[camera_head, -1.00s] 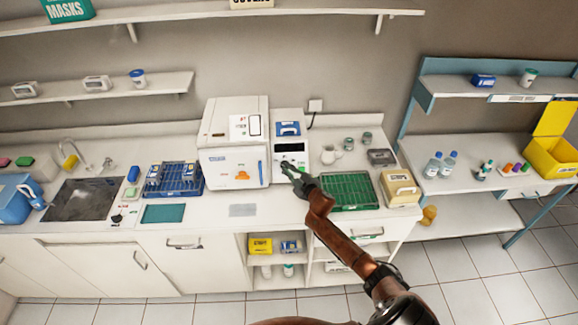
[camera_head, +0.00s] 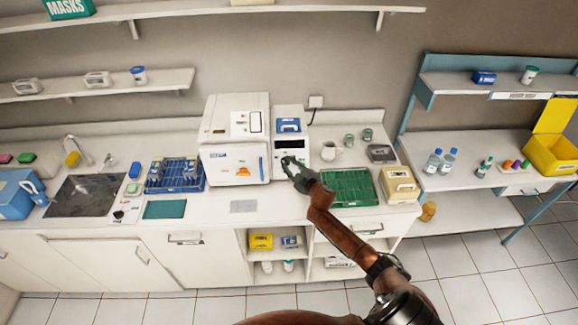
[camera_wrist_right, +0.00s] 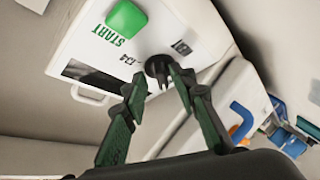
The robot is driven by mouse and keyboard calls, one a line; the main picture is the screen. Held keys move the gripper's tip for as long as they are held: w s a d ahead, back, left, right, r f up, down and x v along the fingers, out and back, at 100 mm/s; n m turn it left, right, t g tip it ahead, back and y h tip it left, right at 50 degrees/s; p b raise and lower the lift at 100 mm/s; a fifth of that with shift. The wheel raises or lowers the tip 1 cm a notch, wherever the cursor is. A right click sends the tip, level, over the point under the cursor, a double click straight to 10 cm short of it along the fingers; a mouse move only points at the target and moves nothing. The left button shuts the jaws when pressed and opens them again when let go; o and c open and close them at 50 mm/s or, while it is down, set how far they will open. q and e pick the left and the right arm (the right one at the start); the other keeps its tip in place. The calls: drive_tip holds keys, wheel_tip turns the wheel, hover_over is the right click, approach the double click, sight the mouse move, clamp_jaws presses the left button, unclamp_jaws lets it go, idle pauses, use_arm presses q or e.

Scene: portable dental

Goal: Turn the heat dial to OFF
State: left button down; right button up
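The heat dial (camera_wrist_right: 158,67) is a dark round knob on the front of a narrow white device (camera_head: 290,126). In the right wrist view, a "134" mark and another mark, not clearly readable, stand beside the dial. A green START button (camera_wrist_right: 126,19) and a dark window (camera_wrist_right: 95,77) are on the same face. My right gripper (camera_head: 290,163) is at the front of this device, and its fingers hide the dial in the head view. In the wrist view the gripper (camera_wrist_right: 157,84) is open, its fingertips either side of and close to the dial; contact cannot be told. My left gripper is not in view.
A green tray (camera_head: 376,199) lies on the counter to the right, below my right forearm. A white jug (camera_head: 331,152) stands behind it. A blue rack (camera_head: 205,180) is further left.

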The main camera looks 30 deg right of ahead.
drive_tip(key=shift+s+f, duration=0.1)
drive_tip(key=shift+s, duration=0.15)
drive_tip(key=v, duration=1.1)
drive_tip(key=shift+s, duration=0.3)
